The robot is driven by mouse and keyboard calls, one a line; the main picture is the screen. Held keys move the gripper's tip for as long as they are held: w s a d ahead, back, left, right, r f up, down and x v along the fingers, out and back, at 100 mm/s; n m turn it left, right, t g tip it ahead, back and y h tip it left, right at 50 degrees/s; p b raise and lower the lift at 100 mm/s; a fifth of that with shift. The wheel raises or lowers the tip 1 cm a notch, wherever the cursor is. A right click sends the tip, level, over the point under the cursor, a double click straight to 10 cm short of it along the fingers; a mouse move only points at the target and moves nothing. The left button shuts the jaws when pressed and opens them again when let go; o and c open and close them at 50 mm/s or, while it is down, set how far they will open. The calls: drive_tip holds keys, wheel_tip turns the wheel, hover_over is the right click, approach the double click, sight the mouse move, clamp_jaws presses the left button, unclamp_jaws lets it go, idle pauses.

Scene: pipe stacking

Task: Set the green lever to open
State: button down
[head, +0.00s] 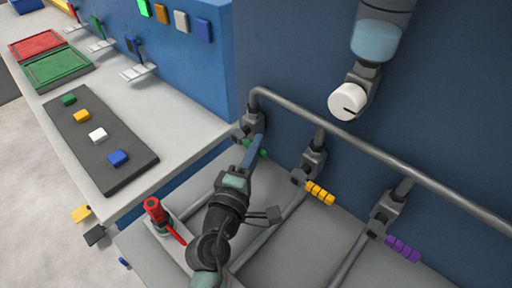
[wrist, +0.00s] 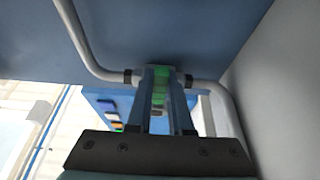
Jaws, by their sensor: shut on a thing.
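The green lever (head: 262,153) is on the leftmost valve of the grey pipe in the head view, mostly hidden by my gripper (head: 256,140). In the wrist view the green lever (wrist: 159,90) shows as a segmented green strip between the two fingers of my gripper (wrist: 160,75). The fingers are shut on it. The valve body (head: 252,123) sits just beyond the fingertips. I cannot tell the lever's exact angle.
A yellow lever (head: 320,193) and a purple lever (head: 402,248) sit on valves to the right. A red valve handle (head: 155,211) stands left of my arm. A grey counter (head: 180,130) with a dark strip of coloured blocks (head: 122,178) lies left. The blue wall (head: 300,80) is close behind.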

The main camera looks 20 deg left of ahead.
sight(245, 140)
idle(0.4)
